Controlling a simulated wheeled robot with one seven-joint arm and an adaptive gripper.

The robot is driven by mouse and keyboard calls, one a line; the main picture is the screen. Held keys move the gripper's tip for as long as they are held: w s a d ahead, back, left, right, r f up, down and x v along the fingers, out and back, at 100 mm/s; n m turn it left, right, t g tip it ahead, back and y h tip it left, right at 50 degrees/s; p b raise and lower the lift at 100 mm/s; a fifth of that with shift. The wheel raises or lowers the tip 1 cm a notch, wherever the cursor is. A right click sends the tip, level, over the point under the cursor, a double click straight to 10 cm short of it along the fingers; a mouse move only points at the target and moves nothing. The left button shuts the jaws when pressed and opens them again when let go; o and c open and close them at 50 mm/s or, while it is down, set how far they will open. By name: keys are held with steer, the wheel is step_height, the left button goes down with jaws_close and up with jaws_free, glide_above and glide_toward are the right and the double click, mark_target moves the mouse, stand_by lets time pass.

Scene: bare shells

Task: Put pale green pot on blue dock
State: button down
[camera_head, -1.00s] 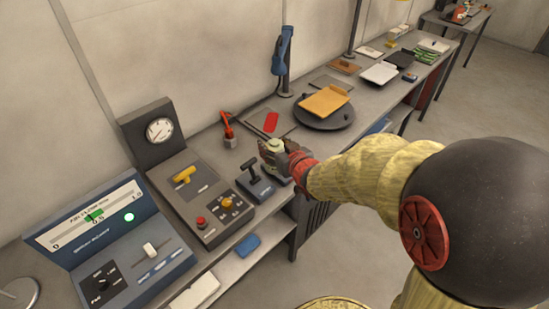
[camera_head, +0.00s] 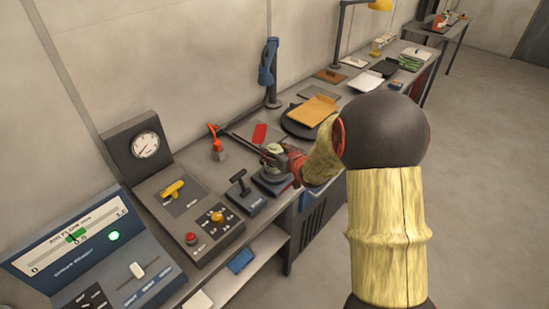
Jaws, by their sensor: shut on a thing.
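The pale green pot (camera_head: 275,149) is small and partly hidden by the dark fingers of my gripper (camera_head: 271,157). My gripper is shut on the pot over the front part of the bench, just right of the black T-handled lever. A small dark base (camera_head: 270,183) shows directly below; I cannot tell whether the pot touches it. No blue dock is clearly identifiable. A blue block (camera_head: 241,261) lies on the lower shelf, and a bluish patch shows below the bench edge near my wrist.
The black T-handled lever (camera_head: 240,183) stands close left of my gripper. A red-handled tool (camera_head: 217,146) stands behind it. A gauge (camera_head: 145,145) and control panels fill the left of the bench.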

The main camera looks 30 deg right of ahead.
mark_target(270, 169)
steer(key=shift+w+d+f+b, duration=0.15)
steer(key=shift+f+b, duration=0.1)
steer(key=shift+f, duration=0.65)
steer(key=shift+w+d+f+b, duration=0.1)
steer(key=shift+f+b, duration=0.15)
steer(key=shift+f, duration=0.65)
steer(key=c, duration=0.8)
jaws_free()
steer(key=shift+f, duration=0.1)
